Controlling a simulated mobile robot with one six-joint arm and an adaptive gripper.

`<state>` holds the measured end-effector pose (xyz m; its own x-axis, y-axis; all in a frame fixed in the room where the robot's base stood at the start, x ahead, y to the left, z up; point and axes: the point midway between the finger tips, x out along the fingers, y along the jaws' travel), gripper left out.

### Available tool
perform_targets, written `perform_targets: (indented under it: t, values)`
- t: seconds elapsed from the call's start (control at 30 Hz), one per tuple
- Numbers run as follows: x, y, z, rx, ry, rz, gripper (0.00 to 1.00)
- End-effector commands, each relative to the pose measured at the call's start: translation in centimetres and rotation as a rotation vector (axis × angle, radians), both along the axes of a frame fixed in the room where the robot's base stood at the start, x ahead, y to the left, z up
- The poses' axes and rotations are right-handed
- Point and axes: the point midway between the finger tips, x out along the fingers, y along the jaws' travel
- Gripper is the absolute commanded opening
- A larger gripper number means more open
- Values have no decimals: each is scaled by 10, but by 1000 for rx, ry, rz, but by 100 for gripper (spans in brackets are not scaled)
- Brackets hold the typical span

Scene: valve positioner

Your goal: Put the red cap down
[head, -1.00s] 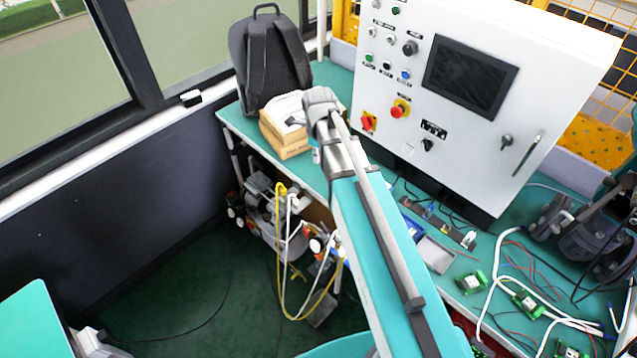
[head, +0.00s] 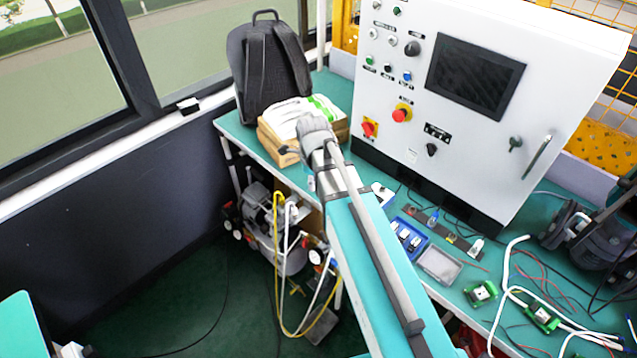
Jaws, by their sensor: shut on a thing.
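My arm (head: 375,255) reaches from the lower right up to a grey joint (head: 316,133) in front of the boxes and papers. A small dark part (head: 289,150) sticks out to the left of this joint and I cannot tell what it is. I do not make out my gripper's fingers, which are hidden behind the arm or out of the picture. No loose red cap shows. The only clear red round parts are a red button (head: 400,114) and a red knob (head: 368,128), both fixed to the cabinet front.
The white control cabinet (head: 470,150) stands on the green bench (head: 240,130). A black backpack (head: 268,65) and cardboard boxes (head: 275,148) are at its left. A blue tray (head: 409,236), a clear tray (head: 438,264), green modules (head: 481,293) and cables crowd the right. Hoses hang below the bench.

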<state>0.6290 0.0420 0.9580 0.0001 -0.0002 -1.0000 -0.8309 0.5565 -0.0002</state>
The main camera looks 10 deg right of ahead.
Motion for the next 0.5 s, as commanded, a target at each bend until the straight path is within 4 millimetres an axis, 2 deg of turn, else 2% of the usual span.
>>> perform_targets:
  t: [0.17, 0.5]
  values:
    - [17, -5, -9, 0, 0, 0, 0]
    - [72, -22, -36, 0, 0, 0, 0]
